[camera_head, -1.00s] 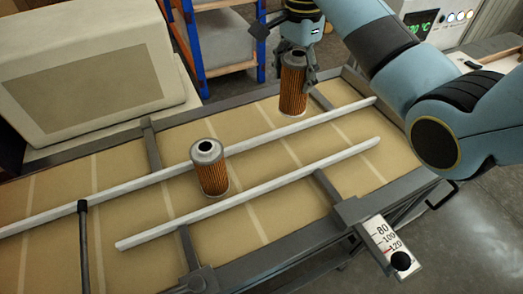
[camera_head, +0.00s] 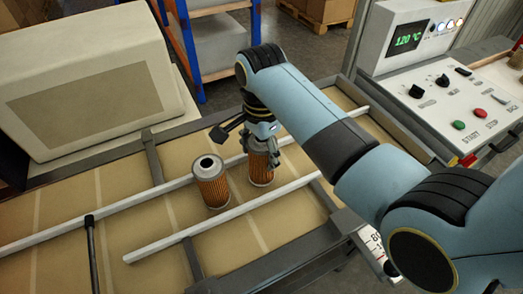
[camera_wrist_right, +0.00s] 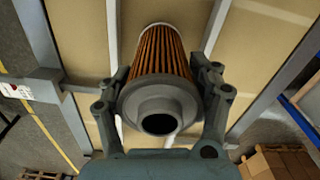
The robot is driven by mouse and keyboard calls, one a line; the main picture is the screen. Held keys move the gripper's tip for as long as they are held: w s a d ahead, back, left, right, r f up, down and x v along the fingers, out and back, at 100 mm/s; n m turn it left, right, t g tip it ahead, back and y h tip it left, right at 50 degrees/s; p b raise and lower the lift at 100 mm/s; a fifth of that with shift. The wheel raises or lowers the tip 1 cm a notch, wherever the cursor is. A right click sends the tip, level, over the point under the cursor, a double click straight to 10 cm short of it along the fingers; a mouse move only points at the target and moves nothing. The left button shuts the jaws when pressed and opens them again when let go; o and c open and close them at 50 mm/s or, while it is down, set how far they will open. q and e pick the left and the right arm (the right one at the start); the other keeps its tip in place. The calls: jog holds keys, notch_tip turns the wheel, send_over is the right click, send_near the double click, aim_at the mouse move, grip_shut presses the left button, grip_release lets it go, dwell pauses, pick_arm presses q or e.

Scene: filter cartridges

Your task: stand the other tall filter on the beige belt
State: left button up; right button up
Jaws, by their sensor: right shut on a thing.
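One tall filter (camera_head: 210,183), with orange pleats and a grey metal cap, stands upright on the beige belt (camera_head: 110,205) between the two pale rails. My right gripper (camera_head: 262,150) is shut on a second tall filter (camera_head: 261,168) of the same kind and holds it upright, just right of the first. In the right wrist view the held filter (camera_wrist_right: 160,85) sits between both fingers, its cap toward the camera. Its lower end is over the belt between the rails; I cannot tell if it touches. My left gripper is not in view.
The rails (camera_head: 150,247) run along the belt on both sides of the filters. A beige machine housing (camera_head: 90,90) stands at the back left. A control panel (camera_head: 450,100) with a display is at the right. The belt left of the standing filter is free.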

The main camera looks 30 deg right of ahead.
jog(key=shift+f, duration=0.4)
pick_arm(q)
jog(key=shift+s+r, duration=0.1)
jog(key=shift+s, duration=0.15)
pick_arm(e)
jog(key=shift+f, duration=0.1)
jog(key=o, duration=1.3)
jog(key=shift+f, duration=0.1)
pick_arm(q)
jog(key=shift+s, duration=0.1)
pick_arm(e)
jog(key=shift+o, duration=0.2)
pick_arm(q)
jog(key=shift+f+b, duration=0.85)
pick_arm(e)
notch_tip(320, 180, up, 12)
jog(key=shift+r, duration=0.15)
